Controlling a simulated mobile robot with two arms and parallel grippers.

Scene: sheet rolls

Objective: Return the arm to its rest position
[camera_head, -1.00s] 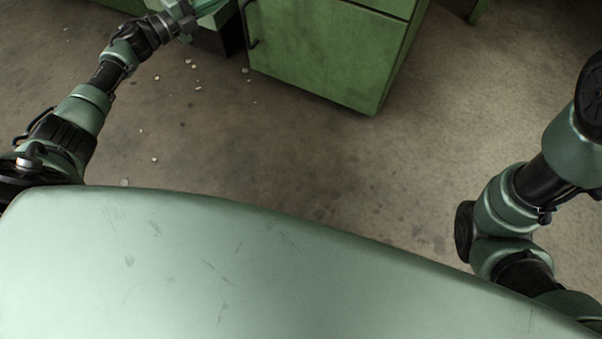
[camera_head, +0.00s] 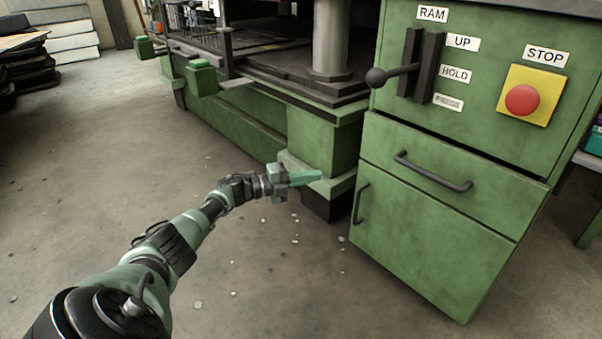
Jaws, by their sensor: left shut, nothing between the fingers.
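My left arm (camera_head: 175,240) comes in from the lower left and reaches forward over the floor. My left gripper (camera_head: 312,176) is at its end, in front of the press's green foot. It is shut and holds nothing. Whether it touches the foot cannot be told. My right arm and right gripper are out of view.
A green press (camera_head: 326,140) stands ahead. Its cabinet (camera_head: 430,225) at right has a drawer, a door, a ram lever (camera_head: 410,70) and a red stop button (camera_head: 521,99). Dark stacked sheets (camera_head: 25,65) lie far left. The floor (camera_head: 90,180) at left is clear.

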